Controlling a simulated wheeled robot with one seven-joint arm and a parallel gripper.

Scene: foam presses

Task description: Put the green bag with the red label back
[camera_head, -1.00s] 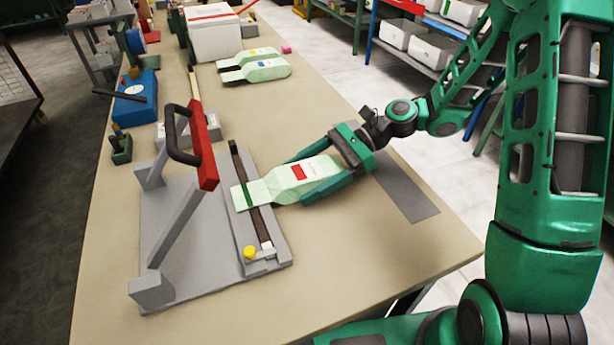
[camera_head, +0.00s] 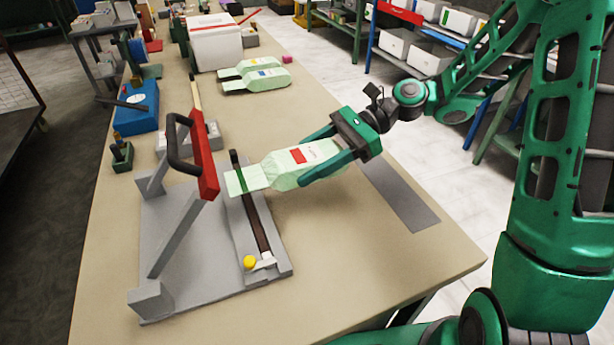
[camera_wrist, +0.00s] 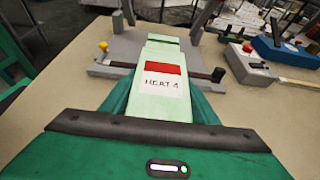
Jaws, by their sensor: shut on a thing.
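The green bag with the red label (camera_head: 278,172) is pale green, and its flat end carries a darker green band. My gripper (camera_head: 304,160) is shut on its wide body from both sides. The flat end is over the lower bar of the foam press (camera_head: 180,255); it looks raised above it, but I cannot tell the gap. In the wrist view the bag (camera_wrist: 160,108) points away from me, with its red patch and printed text in sight. The press's red lever (camera_head: 206,165) with a black handle stands raised. A dark grey mat (camera_head: 405,197) lies bare beneath my wrist.
Two similar bags, with a yellow label (camera_head: 262,62) and a blue label (camera_head: 264,73), lie farther back near a white box (camera_head: 215,45). A blue device (camera_head: 137,105) and a small green holder (camera_head: 121,155) stand left. The front-right table is clear.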

